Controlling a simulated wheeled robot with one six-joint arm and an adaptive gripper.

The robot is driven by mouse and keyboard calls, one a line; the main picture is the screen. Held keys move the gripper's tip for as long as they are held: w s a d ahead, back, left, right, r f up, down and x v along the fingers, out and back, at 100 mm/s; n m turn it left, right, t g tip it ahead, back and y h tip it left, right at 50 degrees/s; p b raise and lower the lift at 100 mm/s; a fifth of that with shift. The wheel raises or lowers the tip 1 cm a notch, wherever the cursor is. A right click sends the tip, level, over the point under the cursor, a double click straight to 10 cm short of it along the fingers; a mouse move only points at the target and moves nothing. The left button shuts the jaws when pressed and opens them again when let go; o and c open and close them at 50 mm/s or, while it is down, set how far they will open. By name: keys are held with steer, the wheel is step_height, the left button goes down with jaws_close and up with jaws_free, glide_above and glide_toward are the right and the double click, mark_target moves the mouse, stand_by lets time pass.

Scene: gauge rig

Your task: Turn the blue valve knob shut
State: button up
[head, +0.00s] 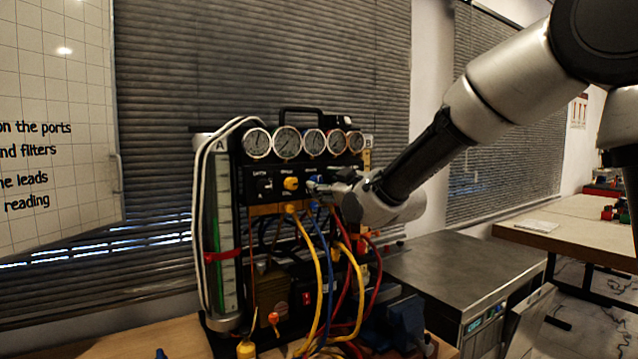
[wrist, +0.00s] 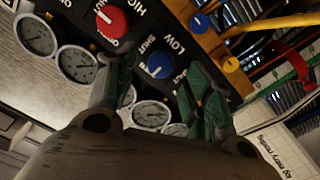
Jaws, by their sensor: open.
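The blue valve knob (wrist: 160,65) shows in the wrist view on a black panel, next to the words LOW and SHUT. In the head view the blue knob (head: 316,178) is partly covered by my gripper (head: 323,187). In the wrist view my gripper (wrist: 161,78) is open, with one finger on each side of the blue knob. A gap shows between the knob and each finger; I cannot tell whether the fingertips reach its depth. The knob's exact pointer direction is too small to read.
A red knob (wrist: 112,20) marked HIGH sits close beside one finger. A yellow knob (head: 291,183) is left of the blue one. Several round gauges (head: 288,142) line the top. Yellow hoses (head: 318,265) and a blue hose (head: 325,260) hang below the panel.

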steer(key=shift+x, duration=2.3)
steer(key=c, duration=1.1)
